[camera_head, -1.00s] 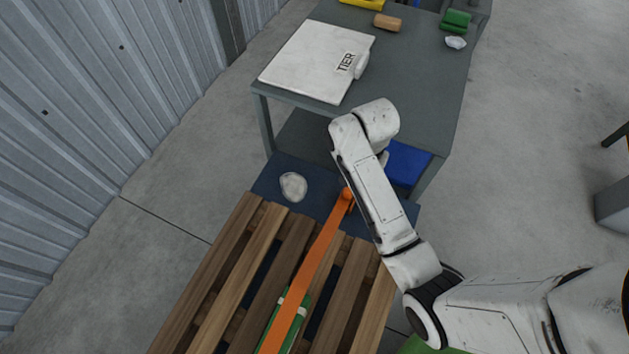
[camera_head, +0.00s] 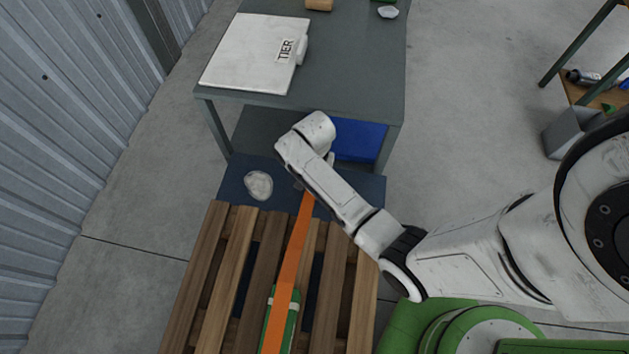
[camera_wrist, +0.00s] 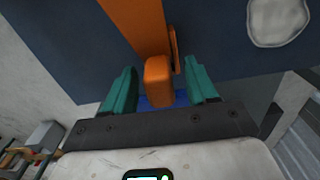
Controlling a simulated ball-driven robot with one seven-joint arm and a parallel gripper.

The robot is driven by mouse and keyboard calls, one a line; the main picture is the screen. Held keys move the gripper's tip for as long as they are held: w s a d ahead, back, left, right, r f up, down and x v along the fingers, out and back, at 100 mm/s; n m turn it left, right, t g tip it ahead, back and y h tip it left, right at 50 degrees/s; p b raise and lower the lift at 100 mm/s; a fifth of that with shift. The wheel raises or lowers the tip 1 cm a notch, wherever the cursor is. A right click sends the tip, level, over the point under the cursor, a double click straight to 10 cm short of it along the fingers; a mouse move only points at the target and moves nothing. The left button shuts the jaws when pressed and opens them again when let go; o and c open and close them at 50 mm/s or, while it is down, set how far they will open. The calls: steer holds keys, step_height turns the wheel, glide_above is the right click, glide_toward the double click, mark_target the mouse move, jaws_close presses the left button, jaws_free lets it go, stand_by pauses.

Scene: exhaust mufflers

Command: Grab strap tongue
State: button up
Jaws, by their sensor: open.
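An orange strap (camera_head: 295,255) runs over the wooden pallet toward its far edge, across a green item (camera_head: 281,322). In the wrist view the strap (camera_wrist: 136,22) ends in a thick orange tongue (camera_wrist: 158,82). My gripper (camera_wrist: 160,88) is open, with its teal fingers on either side of the tongue and a gap to each. A thin orange piece stands beside the tongue, close to the right finger. In the head view my arm hides the tongue and most of the gripper.
The slatted pallet (camera_head: 233,262) stands on a dark blue surface (camera_head: 232,185) with a whitish lump (camera_head: 259,186) on it. A corrugated wall (camera_head: 60,120) is at left.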

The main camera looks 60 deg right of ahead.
steer(key=shift+f, duration=0.35)
steer(key=shift+c, duration=0.2)
jaws_close()
steer(key=shift+r, duration=0.2)
